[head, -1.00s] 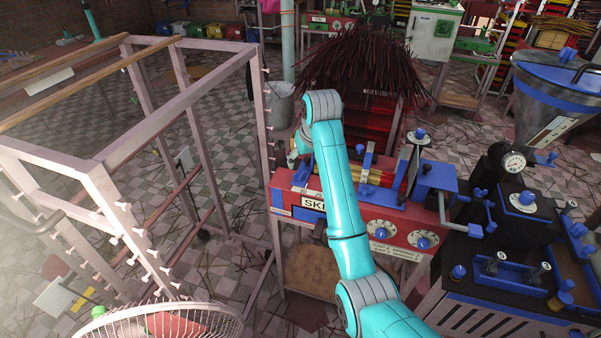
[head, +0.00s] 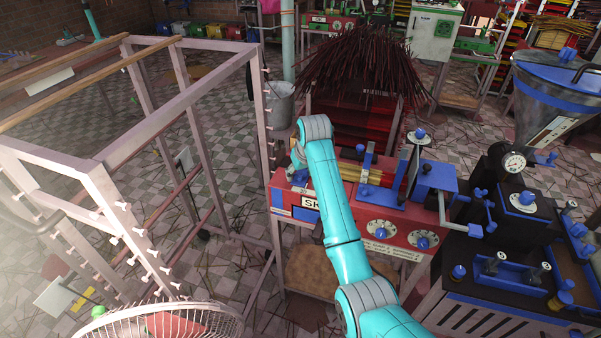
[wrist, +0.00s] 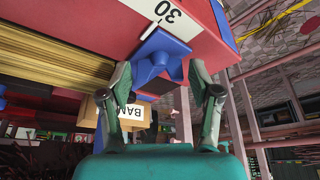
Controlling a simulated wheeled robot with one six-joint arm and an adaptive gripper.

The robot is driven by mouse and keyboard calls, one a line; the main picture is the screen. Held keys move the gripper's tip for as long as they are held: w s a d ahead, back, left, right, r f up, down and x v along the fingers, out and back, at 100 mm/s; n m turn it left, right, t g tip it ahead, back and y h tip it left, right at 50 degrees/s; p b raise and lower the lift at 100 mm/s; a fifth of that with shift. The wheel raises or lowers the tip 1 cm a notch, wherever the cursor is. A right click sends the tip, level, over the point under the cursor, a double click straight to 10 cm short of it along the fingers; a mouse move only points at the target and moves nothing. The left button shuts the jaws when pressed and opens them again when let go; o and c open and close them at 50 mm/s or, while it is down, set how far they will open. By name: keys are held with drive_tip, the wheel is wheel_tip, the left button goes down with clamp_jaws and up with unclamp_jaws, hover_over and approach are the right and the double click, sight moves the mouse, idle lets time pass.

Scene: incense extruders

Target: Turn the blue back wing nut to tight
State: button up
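A blue wing nut (wrist: 160,58) with spread wings shows in the wrist view, against the red machine body (wrist: 215,30) beside a white scale strip marked 30. My gripper (wrist: 160,78) is open. Its two fingers stand on either side of the wing nut, with clear space on both sides, and I see no contact. In the head view, my arm's end is over the left end of the red extruder (head: 350,220). My fingers there are mostly hidden by the arm, and I cannot make out this wing nut.
Yellow sticks (wrist: 60,65) lie beside the nut in the wrist view. A cardboard box (wrist: 135,110) shows between my fingers, farther off. In the head view, a metal rack (head: 100,185) stands left, a dark hopper machine (head: 500,260) right, and a bundle of dark sticks (head: 360,75) behind.

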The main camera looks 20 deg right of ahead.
drive_tip(key=c, duration=0.7)
drive_tip(key=shift+m, duration=0.3)
drive_tip(key=shift+a+m+g+h, duration=0.15)
drive_tip(key=shift+m+h, duration=0.45)
drive_tip(key=shift+m, duration=0.75)
drive_tip(key=shift+m+g+h, duration=0.15)
drive_tip(key=shift+m+h, duration=0.45)
drive_tip(key=shift+m, duration=0.75)
drive_tip(key=o, duration=1.1)
drive_tip(key=shift+o, duration=0.2)
